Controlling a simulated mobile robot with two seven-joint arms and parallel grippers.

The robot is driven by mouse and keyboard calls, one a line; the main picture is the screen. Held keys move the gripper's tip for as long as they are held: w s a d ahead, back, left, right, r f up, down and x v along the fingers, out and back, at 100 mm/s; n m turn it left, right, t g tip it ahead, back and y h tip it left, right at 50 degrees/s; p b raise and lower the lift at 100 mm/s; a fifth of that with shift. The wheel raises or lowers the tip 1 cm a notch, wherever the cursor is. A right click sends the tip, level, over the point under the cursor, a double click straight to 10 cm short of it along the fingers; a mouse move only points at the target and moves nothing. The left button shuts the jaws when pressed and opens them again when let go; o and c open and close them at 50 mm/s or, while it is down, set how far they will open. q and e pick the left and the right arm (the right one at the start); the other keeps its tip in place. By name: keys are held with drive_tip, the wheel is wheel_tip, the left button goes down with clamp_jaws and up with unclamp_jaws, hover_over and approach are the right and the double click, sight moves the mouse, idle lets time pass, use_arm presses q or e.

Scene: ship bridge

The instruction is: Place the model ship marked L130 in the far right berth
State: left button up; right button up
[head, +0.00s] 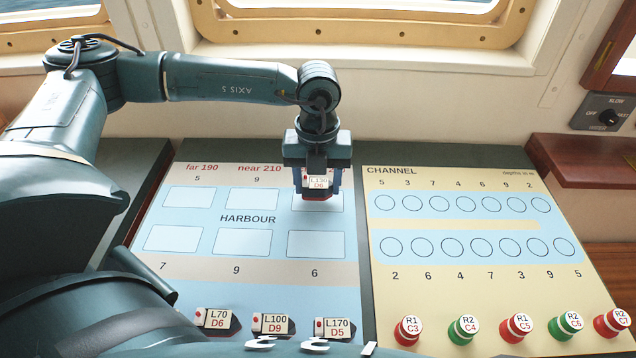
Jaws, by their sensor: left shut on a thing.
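My left gripper (319,180) reaches in from the left and is shut on a small model ship (318,187). The ship has a dark hull and a pale top; its label seems to read L130 with D6 in red. Gripper and ship are over the far right berth (332,204), a white-outlined box on the harbour chart (286,218), and hide much of it. I cannot tell whether the ship touches the board. The far left berth (188,197) and far middle berth (258,197) are empty. My right gripper is not in view.
The near row of berths (242,242) is empty. Model ships L70 (214,320), L100 (273,325) and L170 (334,328) stand along the front edge. A channel chart (465,260) lies at right, with several red and green buoys (515,325) at its front.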

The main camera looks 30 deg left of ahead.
sight(317, 182)
use_arm(q)
drive_tip(key=shift+f, duration=0.65)
drive_tip(key=shift+f, duration=0.1)
drive_tip(key=shift+f, duration=0.2)
drive_tip(key=o, duration=0.9)
drive_tip(key=shift+r, duration=0.15)
drive_tip(key=shift+o, duration=0.2)
wheel_tip(317, 182, up, 12)
drive_tip(key=shift+r+b, duration=0.15)
drive_tip(key=shift+b, duration=0.25)
